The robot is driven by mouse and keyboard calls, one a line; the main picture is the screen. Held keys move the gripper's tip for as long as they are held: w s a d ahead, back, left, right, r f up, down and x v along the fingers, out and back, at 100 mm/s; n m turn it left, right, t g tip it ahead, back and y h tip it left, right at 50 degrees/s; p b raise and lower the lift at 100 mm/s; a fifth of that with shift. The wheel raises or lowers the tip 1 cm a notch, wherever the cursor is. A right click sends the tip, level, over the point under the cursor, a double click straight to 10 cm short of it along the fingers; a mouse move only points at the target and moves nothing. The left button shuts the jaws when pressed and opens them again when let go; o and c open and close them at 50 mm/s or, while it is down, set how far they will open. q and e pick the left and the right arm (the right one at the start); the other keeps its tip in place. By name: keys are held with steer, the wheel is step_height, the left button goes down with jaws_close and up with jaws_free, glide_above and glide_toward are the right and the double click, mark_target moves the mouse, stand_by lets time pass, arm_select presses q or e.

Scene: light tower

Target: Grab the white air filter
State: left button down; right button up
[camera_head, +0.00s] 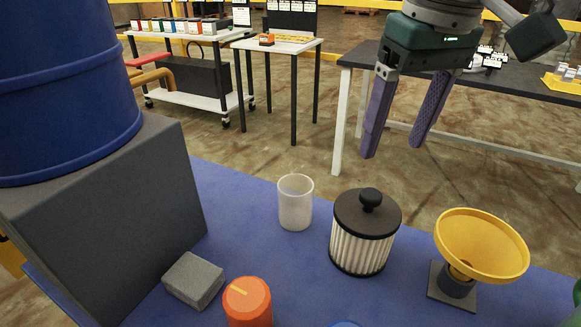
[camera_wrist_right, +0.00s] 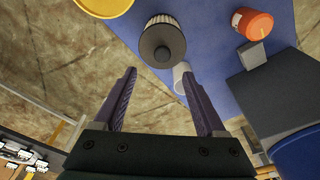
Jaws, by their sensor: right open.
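The white air filter (camera_head: 360,249) stands upright on the blue table, with a pleated white side, a black lid and a round black knob. It also shows in the right wrist view (camera_wrist_right: 162,42), seen from above, beyond the fingertips. My right gripper (camera_head: 393,148) is open and empty, its two purple fingers pointing down. It hangs above and beyond the filter, apart from it. In the right wrist view the open fingers (camera_wrist_right: 161,84) frame the space below the filter's lid. My left gripper is not in view.
A frosted cup (camera_head: 295,203) stands close left of the filter, and a yellow funnel (camera_head: 481,243) on a dark base stands right. A grey block (camera_head: 193,281), an orange container (camera_head: 247,302) and a large blue drum (camera_head: 65,90) on a grey box (camera_head: 120,210) are left.

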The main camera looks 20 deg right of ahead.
mark_target(372, 193)
steer(key=f, duration=0.4)
steer(key=shift+w+d+b, duration=0.2)
steer(key=shift+w+b, duration=0.15)
steer(key=shift+w, duration=0.05)
steer(key=f, duration=0.3)
steer(key=f+b, duration=0.1)
steer(key=f, duration=0.1)
steer(key=shift+w+a+f, duration=0.25)
steer(key=shift+w+a, duration=0.1)
steer(key=shift+c, duration=0.3)
steer(key=c, duration=0.4)
jaws_close()
